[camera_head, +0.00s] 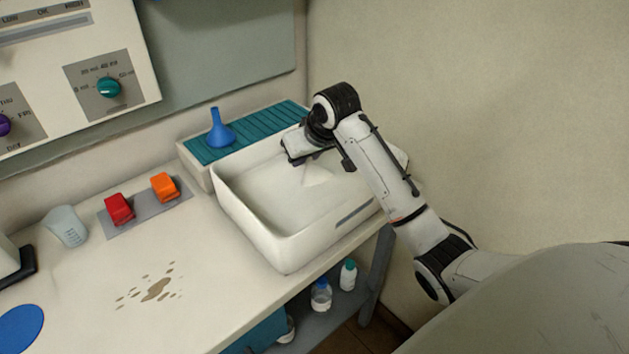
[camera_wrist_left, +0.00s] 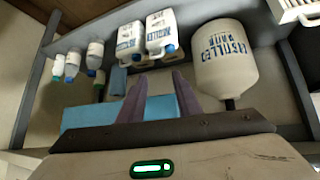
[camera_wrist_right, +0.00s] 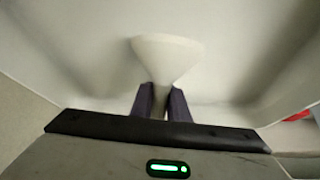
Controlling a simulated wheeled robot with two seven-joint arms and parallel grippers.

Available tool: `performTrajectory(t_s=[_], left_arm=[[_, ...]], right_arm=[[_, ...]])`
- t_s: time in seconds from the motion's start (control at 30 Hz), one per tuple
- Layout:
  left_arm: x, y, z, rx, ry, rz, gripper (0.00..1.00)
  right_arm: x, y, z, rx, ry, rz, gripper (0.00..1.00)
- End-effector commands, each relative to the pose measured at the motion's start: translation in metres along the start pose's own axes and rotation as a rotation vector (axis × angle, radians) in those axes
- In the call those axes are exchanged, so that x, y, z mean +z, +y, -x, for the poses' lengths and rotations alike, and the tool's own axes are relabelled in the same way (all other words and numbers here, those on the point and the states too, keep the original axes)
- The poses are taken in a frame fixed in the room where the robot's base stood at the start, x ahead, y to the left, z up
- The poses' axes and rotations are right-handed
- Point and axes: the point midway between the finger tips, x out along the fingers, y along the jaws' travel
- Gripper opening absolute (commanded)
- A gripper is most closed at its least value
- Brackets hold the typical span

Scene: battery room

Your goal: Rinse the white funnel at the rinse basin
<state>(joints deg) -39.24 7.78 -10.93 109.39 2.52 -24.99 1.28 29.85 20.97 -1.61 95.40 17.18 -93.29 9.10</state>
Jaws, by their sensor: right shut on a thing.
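The white funnel (camera_head: 318,175) is inside the white rinse basin (camera_head: 262,237), near its back right. My right gripper (camera_head: 302,161) is shut on the funnel's narrow stem. In the right wrist view the funnel's wide cone (camera_wrist_right: 168,50) points away from the fingers (camera_wrist_right: 161,100), with basin walls around it. Whether the funnel touches the basin floor I cannot tell. No water is visible. My left gripper is outside the head view. In the left wrist view its fingers (camera_wrist_left: 160,100) are apart with nothing held between them.
A blue funnel (camera_head: 220,130) stands on the teal ribbed rack (camera_head: 258,127) behind the basin. Red (camera_head: 119,209) and orange (camera_head: 164,186) caps sit on a grey strip. A brown spill (camera_head: 155,289) marks the bench. Bottles and a large jug (camera_wrist_left: 222,65) are on the shelf below.

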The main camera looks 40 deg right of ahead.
Motion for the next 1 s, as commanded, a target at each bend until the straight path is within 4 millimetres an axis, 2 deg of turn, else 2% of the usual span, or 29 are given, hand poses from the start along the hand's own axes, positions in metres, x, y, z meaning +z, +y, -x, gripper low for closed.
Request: performTrajectory(t_s=[1.0], left_arm=[[0.000, 0.000, 0.000, 0.000, 0.000, 0.000, 0.31]], right_arm=[[-0.043, 0.000, 0.071, 0.000, 0.002, 0.000, 0.00]])
